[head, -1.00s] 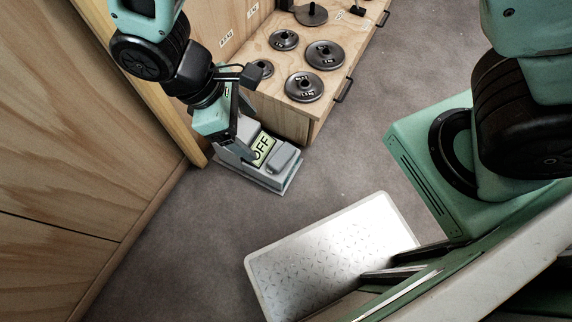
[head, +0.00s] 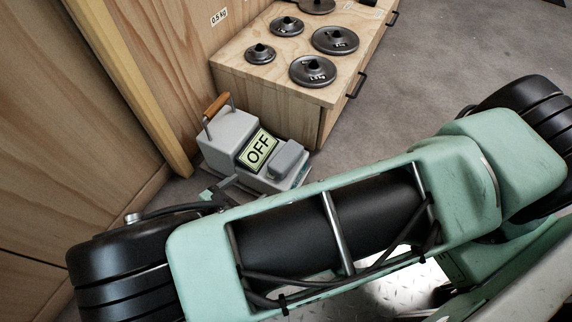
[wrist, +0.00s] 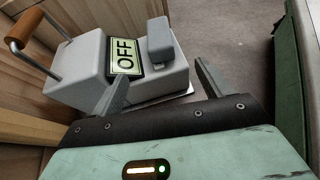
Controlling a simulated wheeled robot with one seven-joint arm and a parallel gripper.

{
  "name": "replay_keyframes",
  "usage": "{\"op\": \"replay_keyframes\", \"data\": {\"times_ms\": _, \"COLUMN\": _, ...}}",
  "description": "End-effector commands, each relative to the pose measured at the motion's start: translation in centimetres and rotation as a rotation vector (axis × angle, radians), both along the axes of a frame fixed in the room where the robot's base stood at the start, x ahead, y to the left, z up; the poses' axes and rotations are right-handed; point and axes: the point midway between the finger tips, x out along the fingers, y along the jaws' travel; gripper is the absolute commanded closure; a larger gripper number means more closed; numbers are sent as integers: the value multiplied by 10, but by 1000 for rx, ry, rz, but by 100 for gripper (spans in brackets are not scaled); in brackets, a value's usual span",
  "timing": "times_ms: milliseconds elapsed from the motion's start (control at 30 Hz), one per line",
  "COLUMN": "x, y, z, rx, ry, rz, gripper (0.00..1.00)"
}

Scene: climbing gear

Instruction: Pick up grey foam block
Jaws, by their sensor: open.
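A rounded grey block (head: 287,159), which looks like the foam block, sits on the low front part of a light grey machine (head: 230,132), beside its OFF sign (head: 257,150). In the wrist view the block (wrist: 160,40) is beyond the fingertips, between their lines and nearer the machine's right end. My gripper (wrist: 160,72) is open and empty, its fingers apart and pointing toward the machine. The left finger overlaps the machine's front edge in the picture. I cannot tell whether it touches. In the head view my arm hides most of the gripper.
The machine has an orange-brown handle (head: 217,104) and stands on the floor by a wooden wall (head: 150,50). Behind it is a wooden chest (head: 290,95) with several dark weight plates on top. Grey floor (head: 440,60) is clear to the right.

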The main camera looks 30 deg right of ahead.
Motion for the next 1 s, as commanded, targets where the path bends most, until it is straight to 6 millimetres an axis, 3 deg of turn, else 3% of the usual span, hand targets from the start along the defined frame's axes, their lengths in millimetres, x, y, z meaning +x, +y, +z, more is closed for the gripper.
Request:
{"op": "replay_keyframes", "data": {"times_ms": 500, "x": 43, "y": -82, "z": -42, "rx": -3, "ry": -1, "rz": -3, "gripper": 22}}
{"op": "replay_keyframes", "data": {"times_ms": 767, "x": 52, "y": -97, "z": -47, "rx": 0, "ry": 0, "rz": -2, "gripper": 22}}
{"op": "replay_keyframes", "data": {"times_ms": 1000, "x": 63, "y": -115, "z": -63, "rx": -1, "ry": -2, "rz": -4, "gripper": 22}}
